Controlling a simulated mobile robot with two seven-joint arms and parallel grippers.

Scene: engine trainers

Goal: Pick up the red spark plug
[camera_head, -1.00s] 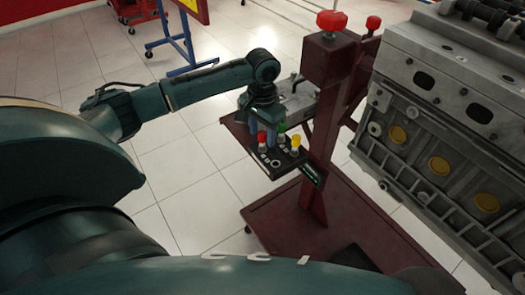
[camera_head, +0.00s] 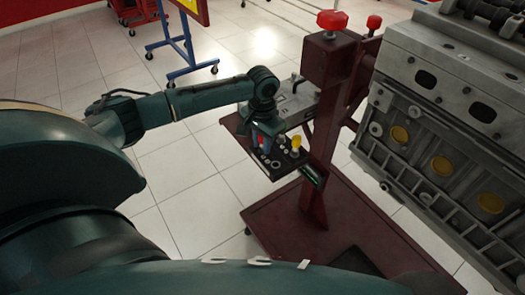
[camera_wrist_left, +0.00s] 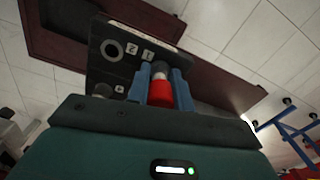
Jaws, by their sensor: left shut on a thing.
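The red spark plug (camera_wrist_left: 160,93) sits between the blue fingers of my left gripper (camera_wrist_left: 161,88) in the left wrist view, with its pale lower part against the black holder (camera_wrist_left: 112,62). My left gripper is shut on it. In the head view my left gripper (camera_head: 264,134) points down at the black holder (camera_head: 285,166), and the red spark plug (camera_head: 261,137) shows only partly between the fingers. I cannot tell whether the plug is still seated in its hole. My right gripper is not in view.
A yellow-topped plug (camera_head: 296,142) stands in the holder close to my left gripper. The dark red stand post (camera_head: 323,130) rises just right of the holder. The engine block (camera_head: 450,120) is farther right. The floor left of the holder is clear.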

